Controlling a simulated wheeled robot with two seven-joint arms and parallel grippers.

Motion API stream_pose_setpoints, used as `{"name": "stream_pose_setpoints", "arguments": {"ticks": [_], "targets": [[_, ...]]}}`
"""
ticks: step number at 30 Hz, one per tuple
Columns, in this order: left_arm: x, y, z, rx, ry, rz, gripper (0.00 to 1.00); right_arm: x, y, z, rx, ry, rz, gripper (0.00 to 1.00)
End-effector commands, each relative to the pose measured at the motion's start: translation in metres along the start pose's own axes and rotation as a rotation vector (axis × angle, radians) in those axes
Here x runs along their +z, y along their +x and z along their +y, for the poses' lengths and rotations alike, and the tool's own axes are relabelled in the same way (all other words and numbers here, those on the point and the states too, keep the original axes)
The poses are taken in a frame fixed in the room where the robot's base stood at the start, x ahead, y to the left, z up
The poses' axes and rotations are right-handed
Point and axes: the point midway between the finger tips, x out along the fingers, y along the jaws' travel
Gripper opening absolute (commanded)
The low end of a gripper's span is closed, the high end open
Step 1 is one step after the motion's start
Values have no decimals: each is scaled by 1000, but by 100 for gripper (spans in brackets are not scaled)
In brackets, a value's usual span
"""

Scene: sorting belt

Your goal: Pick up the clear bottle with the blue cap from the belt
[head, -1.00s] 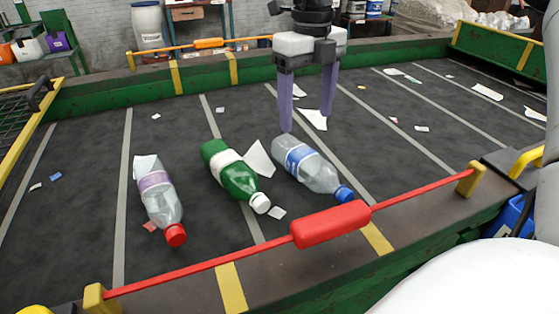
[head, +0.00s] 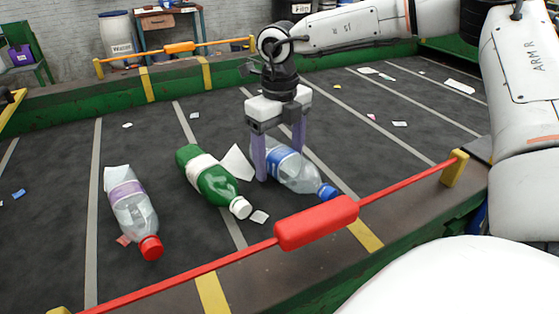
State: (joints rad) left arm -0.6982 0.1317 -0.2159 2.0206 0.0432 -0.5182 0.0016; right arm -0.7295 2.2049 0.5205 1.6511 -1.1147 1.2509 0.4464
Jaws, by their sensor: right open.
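The clear bottle with the blue cap (head: 300,174) lies on its side on the dark belt (head: 330,120), its cap pointing to the lower right. It has a blue label, partly hidden behind a finger. My right gripper (head: 280,166) points down at the bottle's label end. Its two purple fingers are apart, one in front at the left of the bottle and the other farther back at the label. I cannot tell whether either finger touches the bottle. My left gripper is not in view.
A green bottle with a white cap (head: 212,183) lies just left of the gripper. A clear bottle with a red cap (head: 132,215) lies farther left. A red padded bar (head: 316,221) runs along the near belt edge. Paper scraps are scattered about.

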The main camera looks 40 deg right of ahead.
Motion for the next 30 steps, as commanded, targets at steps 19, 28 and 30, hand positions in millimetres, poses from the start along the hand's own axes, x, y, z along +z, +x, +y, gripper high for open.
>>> {"name": "stream_pose_setpoints", "arguments": {"ticks": [19,28,30], "targets": [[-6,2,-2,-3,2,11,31,0,4,0,-1,0,-1,27],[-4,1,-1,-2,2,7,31,1,-14,-1,-2,0,-5,27],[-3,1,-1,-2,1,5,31,2,-28,0,-2,-1,-7,27]]}}
